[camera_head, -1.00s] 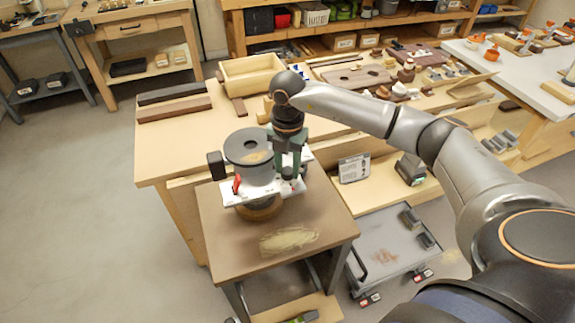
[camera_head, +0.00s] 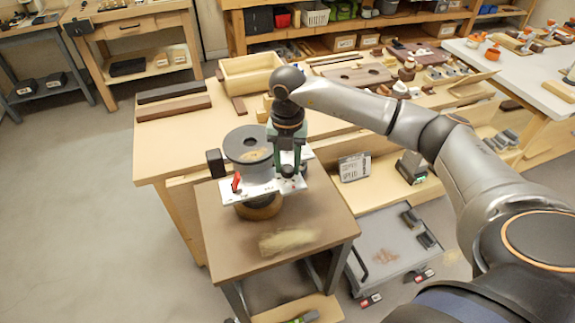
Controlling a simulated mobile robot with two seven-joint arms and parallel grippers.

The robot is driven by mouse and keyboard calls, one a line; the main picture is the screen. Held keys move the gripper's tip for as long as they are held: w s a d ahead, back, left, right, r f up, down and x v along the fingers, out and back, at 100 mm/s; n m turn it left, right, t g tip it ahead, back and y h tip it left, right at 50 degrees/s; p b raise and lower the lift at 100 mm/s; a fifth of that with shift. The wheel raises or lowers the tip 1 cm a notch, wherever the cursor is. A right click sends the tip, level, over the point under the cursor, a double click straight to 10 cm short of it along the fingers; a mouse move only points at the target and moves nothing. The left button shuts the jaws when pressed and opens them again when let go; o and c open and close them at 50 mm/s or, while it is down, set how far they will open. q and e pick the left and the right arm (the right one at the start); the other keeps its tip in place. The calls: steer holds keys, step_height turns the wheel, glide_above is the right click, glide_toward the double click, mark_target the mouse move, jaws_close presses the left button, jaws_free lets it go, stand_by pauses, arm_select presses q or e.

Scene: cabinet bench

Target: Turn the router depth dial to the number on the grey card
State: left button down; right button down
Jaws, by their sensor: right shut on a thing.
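The router (camera_head: 248,150) stands on the small brown table (camera_head: 285,215), with a round grey top and a white plate (camera_head: 262,189) bearing a red lever (camera_head: 236,182). My right gripper (camera_head: 288,172) points down at the right part of the white plate. It is shut on the depth dial, which the fingers mostly hide. A grey card (camera_head: 354,167) with dark print stands upright to the right of the small table; its number is too small to read. My left gripper is not in view.
A long wooden bench (camera_head: 160,150) behind holds a wooden tray (camera_head: 250,76), dark wood strips (camera_head: 173,108) and several small parts. A grey cart (camera_head: 390,265) stands at the lower right. A patch of sawdust (camera_head: 288,241) lies on the small table's clear front.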

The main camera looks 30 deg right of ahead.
steer(key=n+b, duration=0.1)
steer(key=n, duration=0.3)
steer(key=shift+n, duration=0.4)
steer(key=n+b, duration=0.2)
steer(key=n, duration=0.2)
steer(key=shift+n, duration=0.3)
steer(key=n+b, duration=0.1)
steer(key=n, duration=0.3)
steer(key=n+b, duration=0.1)
steer(key=n, duration=0.4)
steer(key=shift+b, duration=0.3)
steer(key=n+b, duration=0.1)
steer(key=n, duration=0.3)
steer(key=shift+n, duration=0.3)
steer(key=n+b, duration=0.1)
steer(key=n, duration=0.3)
steer(key=n+b, duration=0.1)
steer(key=n, duration=0.6)
steer(key=shift+r, duration=0.1)
steer(key=shift+n, duration=1.3)
